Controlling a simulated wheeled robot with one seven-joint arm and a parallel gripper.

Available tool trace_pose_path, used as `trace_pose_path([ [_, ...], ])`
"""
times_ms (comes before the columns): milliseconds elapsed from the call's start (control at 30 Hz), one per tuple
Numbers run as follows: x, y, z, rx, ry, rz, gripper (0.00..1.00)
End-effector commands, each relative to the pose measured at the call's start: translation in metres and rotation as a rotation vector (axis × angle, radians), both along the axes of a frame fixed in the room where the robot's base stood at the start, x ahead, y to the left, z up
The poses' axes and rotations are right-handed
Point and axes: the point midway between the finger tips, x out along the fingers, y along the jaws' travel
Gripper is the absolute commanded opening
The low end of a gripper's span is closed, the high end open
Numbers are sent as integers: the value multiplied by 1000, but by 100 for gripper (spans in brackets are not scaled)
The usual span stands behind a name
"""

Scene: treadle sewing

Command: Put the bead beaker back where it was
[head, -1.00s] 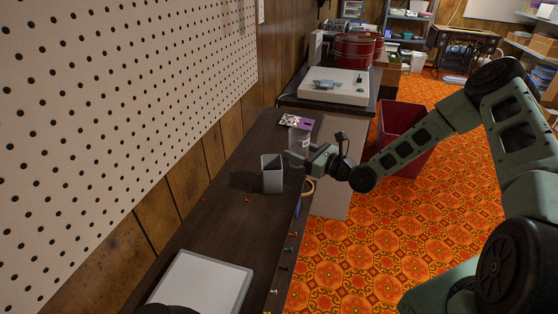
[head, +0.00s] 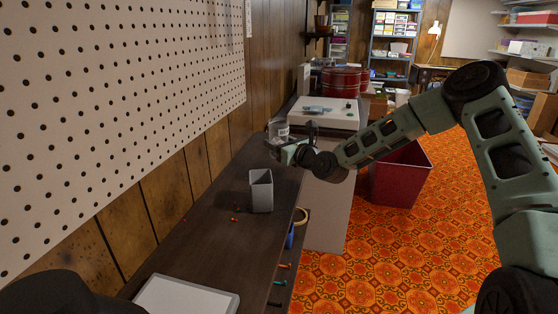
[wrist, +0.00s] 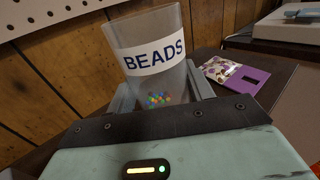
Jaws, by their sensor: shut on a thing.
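The bead beaker (head: 278,130) is a clear cup with a white "BEADS" label. In the wrist view the beaker (wrist: 158,52) leans slightly, with several coloured beads (wrist: 158,99) at its bottom. My gripper (head: 279,149) is shut on the beaker; in the wrist view its jaws (wrist: 160,98) flank the lower part. The beaker is over the far part of the dark counter (head: 215,243), beyond the grey square cup. It appears raised, but its exact height is unclear.
The grey open cup (head: 261,192) stands on the counter, nearer than the beaker. A purple patterned card (wrist: 236,76) lies right of the beaker in the wrist view. Small red bits (head: 235,208) lie by the cup. A white tray (head: 187,296) is in front; a red bin (head: 398,176) stands right.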

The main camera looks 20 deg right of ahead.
Motion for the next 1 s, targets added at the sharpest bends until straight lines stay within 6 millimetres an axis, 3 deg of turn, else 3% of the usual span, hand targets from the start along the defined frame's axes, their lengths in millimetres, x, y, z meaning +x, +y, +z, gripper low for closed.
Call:
trace_pose_path([
  [400,0,1,-44,-1,0,1,28],
  [767,0,0,-49,-1,-1,0,28],
  [800,0,0,-49,-1,-1,1,55],
  [867,0,0,-48,-1,-1,1,71],
  [1000,0,0,-48,-1,-1,1,74],
])
